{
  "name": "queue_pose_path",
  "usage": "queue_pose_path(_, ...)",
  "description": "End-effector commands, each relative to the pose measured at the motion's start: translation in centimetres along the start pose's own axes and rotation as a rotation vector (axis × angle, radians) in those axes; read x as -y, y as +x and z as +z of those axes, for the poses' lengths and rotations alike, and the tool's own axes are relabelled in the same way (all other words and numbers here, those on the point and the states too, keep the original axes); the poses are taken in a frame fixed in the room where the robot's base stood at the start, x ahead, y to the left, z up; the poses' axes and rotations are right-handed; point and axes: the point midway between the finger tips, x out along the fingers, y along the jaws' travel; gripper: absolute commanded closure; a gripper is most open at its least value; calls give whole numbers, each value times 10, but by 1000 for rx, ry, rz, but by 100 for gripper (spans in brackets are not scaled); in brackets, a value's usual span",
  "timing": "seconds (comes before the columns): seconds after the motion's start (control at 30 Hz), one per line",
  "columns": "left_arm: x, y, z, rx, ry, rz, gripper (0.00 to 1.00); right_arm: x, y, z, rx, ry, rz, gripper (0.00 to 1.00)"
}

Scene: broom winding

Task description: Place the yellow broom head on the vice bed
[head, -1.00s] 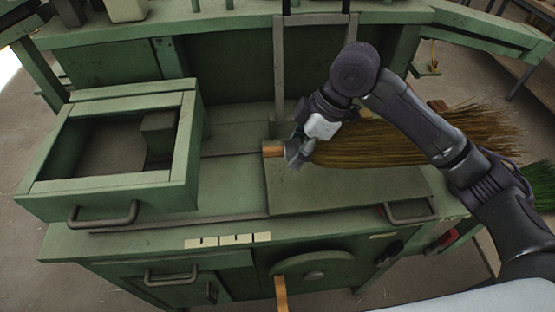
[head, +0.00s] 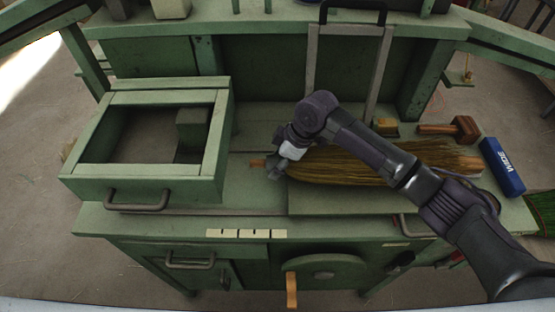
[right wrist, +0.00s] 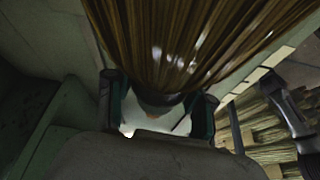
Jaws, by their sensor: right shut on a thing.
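The yellow broom head (head: 345,166) is a long bundle of straw-coloured bristles with a short wooden stub at its left end. It lies lengthwise over the flat green plate (head: 340,203) on the bench, which looks like the vice bed. I cannot tell whether it touches the plate. My right gripper (head: 280,165) is shut on its narrow left end, beyond the plate's left edge. In the right wrist view the bristles (right wrist: 190,40) fan out from between the fingers (right wrist: 158,108). My right forearm hides part of the broom. My left gripper is not in view.
A green open box frame (head: 90,178) stands on the bench's left. An upright metal frame (head: 312,65) rises behind the broom. A wooden mallet (head: 465,129) and a blue box (head: 501,167) lie at the right. Green bristles (head: 543,208) show at the right edge.

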Motion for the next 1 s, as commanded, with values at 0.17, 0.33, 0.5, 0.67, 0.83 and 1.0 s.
queue_pose_path(0.17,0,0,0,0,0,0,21,0,0,0,-2,-2,2,95)
queue_pose_path(0.33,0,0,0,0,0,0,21,0,1,0,-1,-1,1,21)
queue_pose_path(0.5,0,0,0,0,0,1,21,0,0,0,-1,-1,0,21)
queue_pose_path(0.67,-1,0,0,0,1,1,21,0,0,0,-1,-1,1,21)
queue_pose_path(0.83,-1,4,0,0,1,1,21,-1,-16,1,-2,0,3,21)
queue_pose_path(1.0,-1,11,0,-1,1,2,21,-1,-52,1,-2,-1,4,21)
